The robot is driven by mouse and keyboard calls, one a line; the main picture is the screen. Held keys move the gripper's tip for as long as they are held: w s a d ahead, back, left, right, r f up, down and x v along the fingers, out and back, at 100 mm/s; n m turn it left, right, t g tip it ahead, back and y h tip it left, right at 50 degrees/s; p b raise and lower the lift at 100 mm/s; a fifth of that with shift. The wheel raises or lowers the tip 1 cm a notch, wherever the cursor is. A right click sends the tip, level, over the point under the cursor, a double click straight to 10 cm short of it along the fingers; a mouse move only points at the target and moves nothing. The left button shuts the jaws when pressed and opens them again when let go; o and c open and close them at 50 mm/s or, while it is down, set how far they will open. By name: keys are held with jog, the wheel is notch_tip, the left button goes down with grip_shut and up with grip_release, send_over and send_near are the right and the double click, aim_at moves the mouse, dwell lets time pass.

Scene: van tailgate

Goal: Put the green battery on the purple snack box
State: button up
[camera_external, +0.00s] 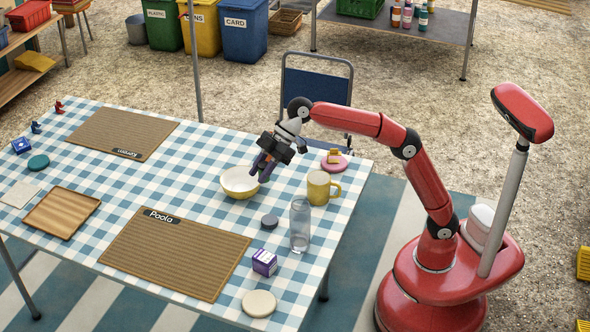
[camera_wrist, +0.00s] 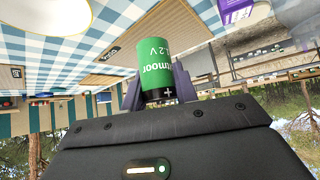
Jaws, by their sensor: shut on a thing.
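The green battery (camera_wrist: 150,62), with a black end and printed lettering, is held between the fingers of my gripper (camera_wrist: 157,85) in the wrist view. My gripper (camera_external: 264,168) is shut on it, above the table by the right rim of the bowl in the external view. The battery is hard to make out there. The purple snack box (camera_external: 265,262) stands on the checked cloth near the table's front right, beside the Paola placemat, well apart from my gripper. Part of it shows at the top right of the wrist view (camera_wrist: 234,10).
A cream bowl (camera_external: 240,183) is under my gripper. A cream disc (camera_external: 259,303) lies in front of the box. The Paola placemat (camera_external: 175,252) is bare.

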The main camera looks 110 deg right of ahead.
jog(key=w+a+f+n+g+y+p, duration=0.2)
jog(key=w+a+n+y, duration=0.3)
jog(key=a, duration=0.8)
jog(key=n+g+p, duration=0.2)
jog(key=n, duration=0.1)
send_over(263, 259)
notch_tip(263, 259, down, 2)
jog(key=shift+d, duration=0.1)
jog(key=shift+f+b, duration=1.1)
jog(key=shift+f, duration=1.4)
jog(key=shift+f, duration=0.1)
jog(key=o, duration=1.1)
jog(key=shift+f, duration=0.1)
jog(key=shift+c, duration=0.2)
